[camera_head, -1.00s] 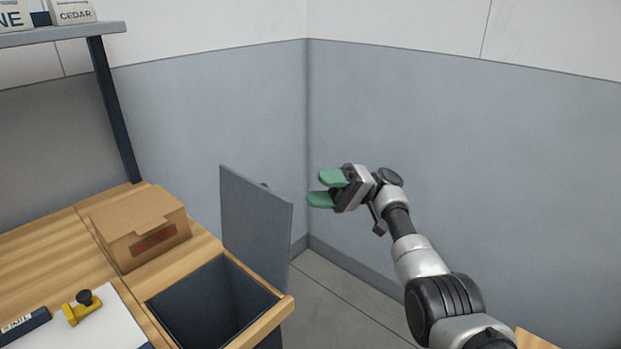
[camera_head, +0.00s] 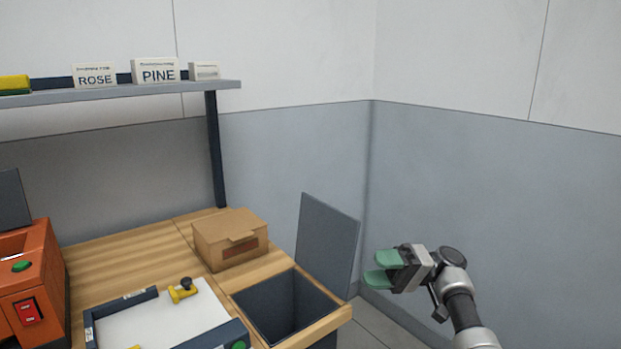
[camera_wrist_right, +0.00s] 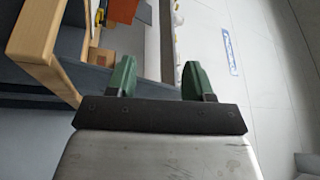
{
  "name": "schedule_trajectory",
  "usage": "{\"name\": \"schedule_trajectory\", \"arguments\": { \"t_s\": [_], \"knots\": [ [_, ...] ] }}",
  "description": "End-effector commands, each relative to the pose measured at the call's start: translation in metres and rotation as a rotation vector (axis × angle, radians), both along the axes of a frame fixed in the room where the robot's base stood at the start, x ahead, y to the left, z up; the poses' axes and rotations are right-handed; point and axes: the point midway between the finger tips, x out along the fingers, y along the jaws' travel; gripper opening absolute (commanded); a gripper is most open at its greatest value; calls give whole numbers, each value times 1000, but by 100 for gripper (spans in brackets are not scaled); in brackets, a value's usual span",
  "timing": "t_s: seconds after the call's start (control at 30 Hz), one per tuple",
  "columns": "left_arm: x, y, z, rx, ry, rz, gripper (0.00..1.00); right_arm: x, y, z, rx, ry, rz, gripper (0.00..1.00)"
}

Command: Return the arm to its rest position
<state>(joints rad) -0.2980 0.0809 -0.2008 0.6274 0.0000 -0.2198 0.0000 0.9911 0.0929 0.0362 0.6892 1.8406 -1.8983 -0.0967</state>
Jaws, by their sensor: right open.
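My right gripper (camera_head: 381,270) has green fingertips and is in the right part of the head view, to the right of the bin with the raised grey lid. Its two fingers are apart with nothing between them. In the right wrist view the gripper (camera_wrist_right: 160,80) also shows open and empty, with the wooden edge of the bench (camera_wrist_right: 36,40) to its left. My left gripper does not show in any view.
The wooden bench (camera_head: 130,258) carries a cardboard box (camera_head: 228,240), a white tray area with a yellow-and-black tool (camera_head: 183,290), and an orange machine (camera_head: 30,285). An open dark bin (camera_head: 285,308) has a grey upright lid (camera_head: 328,240). A shelf (camera_head: 120,95) hangs above. Grey walls form a corner behind.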

Motion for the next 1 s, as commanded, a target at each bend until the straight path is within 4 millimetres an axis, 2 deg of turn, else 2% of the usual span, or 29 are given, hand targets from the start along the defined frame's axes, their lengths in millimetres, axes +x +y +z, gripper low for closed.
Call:
{"name": "schedule_trajectory", "arguments": {
  "t_s": [0.27, 0.47, 0.57, 0.7, 0.8, 0.9, 1.0],
  "knots": [
    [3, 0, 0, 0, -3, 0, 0, -19, 7, -59, -171, 13, -32, 52],
    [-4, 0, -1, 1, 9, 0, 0, -50, 13, -127, -386, 14, -73, 52],
    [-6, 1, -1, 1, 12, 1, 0, -76, 13, -171, -535, 8, -103, 52],
    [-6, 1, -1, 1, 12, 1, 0, -132, 8, -239, -804, -22, -162, 52],
    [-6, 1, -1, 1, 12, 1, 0, -176, 0, -274, -993, -62, -213, 52],
    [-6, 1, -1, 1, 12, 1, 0, -222, -12, -295, -1169, -113, -268, 52],
    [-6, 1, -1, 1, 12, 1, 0, -261, -25, -300, -1312, -166, -327, 52]
  ]
}}
